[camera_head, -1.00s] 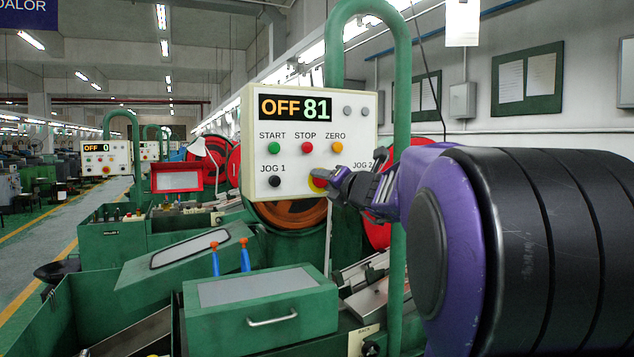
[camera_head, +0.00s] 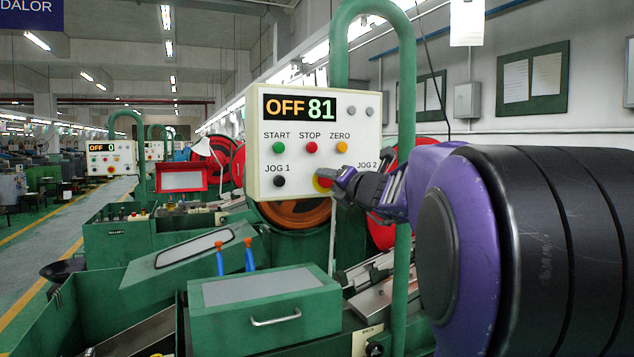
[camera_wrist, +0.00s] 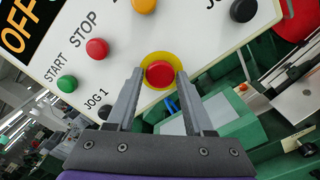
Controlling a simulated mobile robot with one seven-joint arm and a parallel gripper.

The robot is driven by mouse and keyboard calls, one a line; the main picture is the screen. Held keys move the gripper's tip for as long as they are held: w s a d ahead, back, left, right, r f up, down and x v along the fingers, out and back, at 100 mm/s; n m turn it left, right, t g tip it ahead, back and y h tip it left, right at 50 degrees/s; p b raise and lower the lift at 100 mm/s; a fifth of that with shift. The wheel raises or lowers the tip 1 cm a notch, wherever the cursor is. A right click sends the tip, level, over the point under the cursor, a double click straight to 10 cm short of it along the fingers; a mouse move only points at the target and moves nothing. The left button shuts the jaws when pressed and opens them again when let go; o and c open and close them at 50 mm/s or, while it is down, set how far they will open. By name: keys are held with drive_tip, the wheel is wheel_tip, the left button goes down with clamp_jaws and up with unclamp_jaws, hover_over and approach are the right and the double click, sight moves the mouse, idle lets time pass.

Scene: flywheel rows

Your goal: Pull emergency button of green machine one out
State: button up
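The emergency button (camera_wrist: 159,73) is a red knob on a yellow round base, low on the white control panel (camera_head: 355,115) of the near green machine. In the head view the button (camera_head: 323,181) is partly hidden by my gripper (camera_head: 340,181). The panel display reads OFF 81. In the wrist view my gripper (camera_wrist: 160,82) is open, with one finger on each side of the red knob. Nothing shows as clamped between the fingers; I cannot tell whether either finger touches the knob.
The panel also has a START button (camera_wrist: 67,83), a STOP button (camera_wrist: 97,49), a ZERO button and black JOG knobs. A green pipe frame (camera_head: 407,100) arches beside the panel. A green box with a handle (camera_head: 265,303) stands below. A similar panel reading 0 (camera_head: 109,159) is farther left.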

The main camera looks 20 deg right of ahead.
drive_tip(key=shift+o, duration=1)
drive_tip(key=s, duration=0.6)
drive_tip(key=shift+w+d, duration=0.1)
